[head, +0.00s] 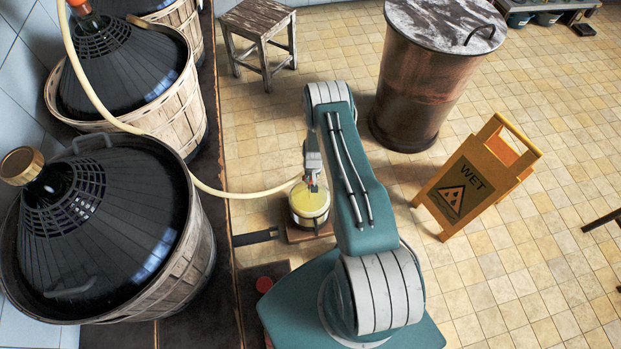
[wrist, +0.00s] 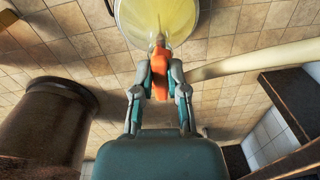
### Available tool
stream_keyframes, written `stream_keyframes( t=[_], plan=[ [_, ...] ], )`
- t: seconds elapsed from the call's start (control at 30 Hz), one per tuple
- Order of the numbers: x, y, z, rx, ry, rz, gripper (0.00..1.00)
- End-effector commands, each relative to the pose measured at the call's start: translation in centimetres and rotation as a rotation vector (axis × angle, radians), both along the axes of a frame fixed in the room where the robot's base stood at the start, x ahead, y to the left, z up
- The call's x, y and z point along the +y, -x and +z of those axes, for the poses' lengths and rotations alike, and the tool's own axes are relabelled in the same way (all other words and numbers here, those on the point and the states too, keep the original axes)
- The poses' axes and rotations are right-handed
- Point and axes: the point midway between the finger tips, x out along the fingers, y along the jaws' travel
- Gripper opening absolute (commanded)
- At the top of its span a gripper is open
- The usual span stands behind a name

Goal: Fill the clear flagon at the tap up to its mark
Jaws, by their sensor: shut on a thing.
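The clear flagon (head: 309,207) stands on a small brown block on the floor and holds pale yellow liquid. It also shows at the top of the wrist view (wrist: 185,15), cut off by the frame. My gripper (wrist: 159,85) is shut on an orange tap piece (wrist: 159,65) next to the flagon; in the head view my gripper (head: 313,175) is just above the flagon. A cream hose (head: 225,193) runs from the far demijohn's neck to the flagon; it also shows in the wrist view (wrist: 260,60). I cannot make out the mark or the liquid level against it.
Dark demijohns in wooden baskets (head: 188,235) line the left side. A lidded brown barrel (head: 415,95) and a yellow wet-floor sign (head: 470,180) stand at right. A wooden stool (head: 258,25) is behind. A red knob (head: 264,285) is near my base. Tiled floor is clear between them.

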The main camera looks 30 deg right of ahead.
Motion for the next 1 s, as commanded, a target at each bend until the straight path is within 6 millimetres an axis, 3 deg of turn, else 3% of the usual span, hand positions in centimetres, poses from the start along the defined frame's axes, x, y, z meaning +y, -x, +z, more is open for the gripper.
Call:
stream_keyframes(
  t=[0.2, 0.23, 0.3, 0.73, 1.0],
  plan=[
    [0.0, 0.0, 0.0, 0.0, 0.0, -0.001, 0.0],
    [0.0, 0.0, 0.0, 0.0, 0.0, -0.001, 0.27],
    [0.0, 0.0, 0.0, 0.0, 0.0, -0.001, 0.54],
    [0.0, -0.1, 0.4, -0.001, 0.0, -0.002, 0.54],
    [-0.2, -0.1, 4.5, -0.003, 0.001, -0.002, 0.54]
  ],
)
